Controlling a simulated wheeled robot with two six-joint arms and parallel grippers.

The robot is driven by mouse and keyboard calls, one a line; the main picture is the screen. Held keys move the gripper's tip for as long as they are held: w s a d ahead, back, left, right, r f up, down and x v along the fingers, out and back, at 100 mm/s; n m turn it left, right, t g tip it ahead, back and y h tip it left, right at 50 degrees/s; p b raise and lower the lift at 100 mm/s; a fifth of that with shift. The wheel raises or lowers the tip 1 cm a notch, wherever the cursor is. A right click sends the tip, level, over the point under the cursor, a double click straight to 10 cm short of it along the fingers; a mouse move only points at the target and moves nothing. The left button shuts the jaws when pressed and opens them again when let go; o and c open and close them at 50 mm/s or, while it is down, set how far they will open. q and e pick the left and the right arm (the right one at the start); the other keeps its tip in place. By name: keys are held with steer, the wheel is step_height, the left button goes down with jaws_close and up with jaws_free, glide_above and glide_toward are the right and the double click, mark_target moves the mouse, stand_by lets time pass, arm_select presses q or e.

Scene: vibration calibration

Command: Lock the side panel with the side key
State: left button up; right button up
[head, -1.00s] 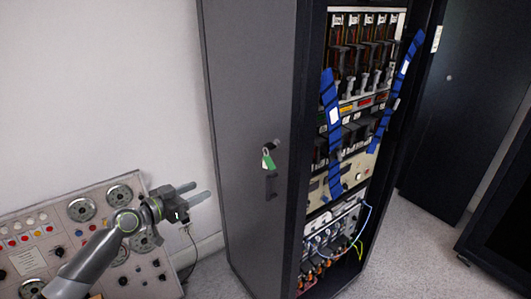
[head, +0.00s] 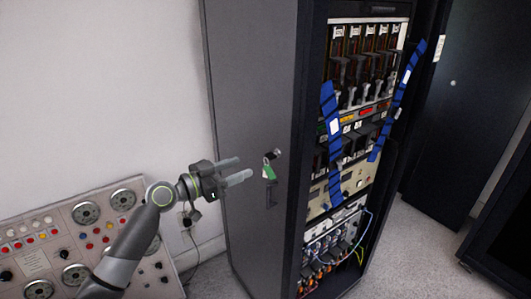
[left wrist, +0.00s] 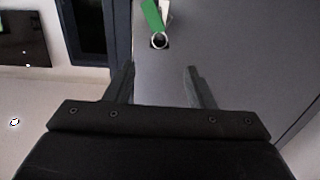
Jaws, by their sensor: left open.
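The side panel (head: 235,110) is the grey side of a tall dark cabinet. The side key (head: 277,153) sits in the panel's lock, with a green tag (head: 269,172) hanging from it. My left gripper (head: 243,168) is open and empty, just left of the tag and apart from it, fingers pointing toward the key. In the left wrist view the green tag (left wrist: 151,16) and a ring (left wrist: 159,41) show at the top, ahead of and between the open fingers (left wrist: 158,80). My right gripper is not in view.
A control panel (head: 72,213) with dials and buttons stands at the lower left by the white wall. The cabinet's open front (head: 350,120) shows electronics, blue straps and loose cables. A dark door (head: 455,110) stands at the right. A dark recess (head: 271,195) lies below the key.

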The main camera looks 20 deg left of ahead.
mark_target(267, 157)
arm_select(q)
steer(key=p+x, duration=0.2)
steer(key=x, duration=0.7)
steer(key=shift+w+d+p, duration=0.2)
steer(key=shift+p, duration=0.2)
steer(key=shift+c, duration=0.4)
steer(key=c, duration=0.9)
